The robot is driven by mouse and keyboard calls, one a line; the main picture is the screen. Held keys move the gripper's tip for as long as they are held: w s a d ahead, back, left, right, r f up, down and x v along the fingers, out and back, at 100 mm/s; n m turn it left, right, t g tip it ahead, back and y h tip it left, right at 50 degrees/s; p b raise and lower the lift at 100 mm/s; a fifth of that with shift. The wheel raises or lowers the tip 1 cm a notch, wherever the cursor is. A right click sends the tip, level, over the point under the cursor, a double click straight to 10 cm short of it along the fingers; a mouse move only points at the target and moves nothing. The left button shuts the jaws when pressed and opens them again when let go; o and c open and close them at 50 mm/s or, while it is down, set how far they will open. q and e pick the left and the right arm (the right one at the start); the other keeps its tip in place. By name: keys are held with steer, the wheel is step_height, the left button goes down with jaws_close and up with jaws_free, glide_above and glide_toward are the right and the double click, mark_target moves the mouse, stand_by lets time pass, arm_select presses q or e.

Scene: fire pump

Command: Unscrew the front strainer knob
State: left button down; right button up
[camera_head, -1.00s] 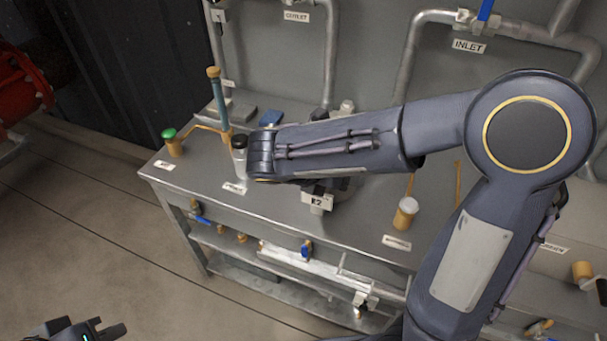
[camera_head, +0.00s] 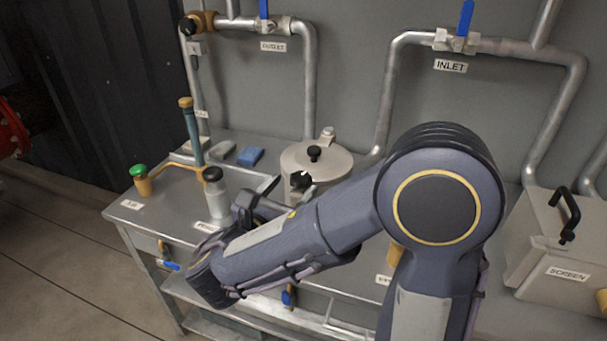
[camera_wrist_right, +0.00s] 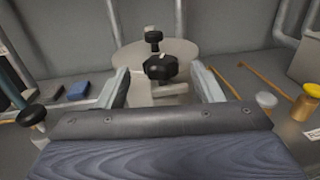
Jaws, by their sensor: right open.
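The strainer is a pale round vessel with a flat lid (camera_head: 330,160) on the bench in the head view. A black knob (camera_head: 314,153) sits on top of the lid. The black front strainer knob (camera_wrist_right: 160,68) shows in the middle of the right wrist view, and in the head view as a dark shape (camera_head: 301,180) at the vessel's front. My right gripper (camera_wrist_right: 162,82) is open, its two fingers apart on either side of the front knob in the wrist picture. I cannot tell whether the knob is between the fingertips or beyond them. My left gripper is not in view.
A grey bottle with a black cap (camera_head: 214,196), a green-capped fitting (camera_head: 140,178) and a blue block (camera_head: 250,156) stand left of the strainer. Pipes with blue valve handles run along the wall. A box labelled SCREEN (camera_head: 555,240) is at right.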

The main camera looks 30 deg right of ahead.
mark_target(306, 171)
steer(key=x, duration=0.6)
steer(key=shift+w+d, duration=0.1)
steer(key=shift+d, duration=0.1)
